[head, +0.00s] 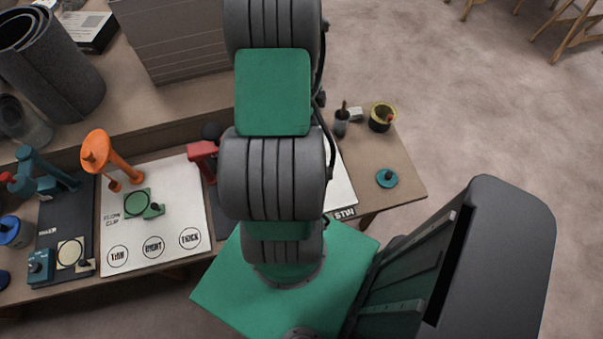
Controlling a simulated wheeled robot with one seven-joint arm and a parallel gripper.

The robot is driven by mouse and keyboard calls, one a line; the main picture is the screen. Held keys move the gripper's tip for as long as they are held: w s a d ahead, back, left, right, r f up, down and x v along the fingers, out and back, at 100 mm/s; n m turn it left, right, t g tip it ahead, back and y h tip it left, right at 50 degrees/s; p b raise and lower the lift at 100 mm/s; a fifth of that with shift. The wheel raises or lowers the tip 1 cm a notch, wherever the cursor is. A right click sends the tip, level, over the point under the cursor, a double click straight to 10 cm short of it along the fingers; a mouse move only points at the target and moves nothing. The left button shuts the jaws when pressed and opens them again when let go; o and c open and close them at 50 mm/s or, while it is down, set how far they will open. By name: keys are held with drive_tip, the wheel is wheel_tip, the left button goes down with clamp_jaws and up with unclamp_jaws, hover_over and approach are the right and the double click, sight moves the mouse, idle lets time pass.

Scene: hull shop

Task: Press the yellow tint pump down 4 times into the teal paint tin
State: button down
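My gripper is not in view; my arm runs down the middle of the picture and hides the bench's middle. I cannot make out a yellow tint pump. A round yellow-rimmed pot (382,117) with a dark inside and a bit of red stands at the bench's back right. A small teal round thing with a dark knob (386,178) lies near the right end; I cannot tell whether it is a tin or a lid. A blue round tin (12,232) is cut by the left edge.
An orange stand (105,155) rises by a white sheet (150,235) marked THIN, RIGHT and THICK, with a green flow cup (140,205) on it. A red piece (203,150), a teal stand (40,172) and a dark cup (341,122) are also there. Open floor (490,110) lies right.

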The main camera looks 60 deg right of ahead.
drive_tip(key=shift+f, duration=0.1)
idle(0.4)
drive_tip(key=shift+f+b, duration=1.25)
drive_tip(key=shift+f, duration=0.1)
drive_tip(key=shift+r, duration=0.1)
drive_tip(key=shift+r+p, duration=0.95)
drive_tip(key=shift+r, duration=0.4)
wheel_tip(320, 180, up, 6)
drive_tip(key=p, duration=0.3)
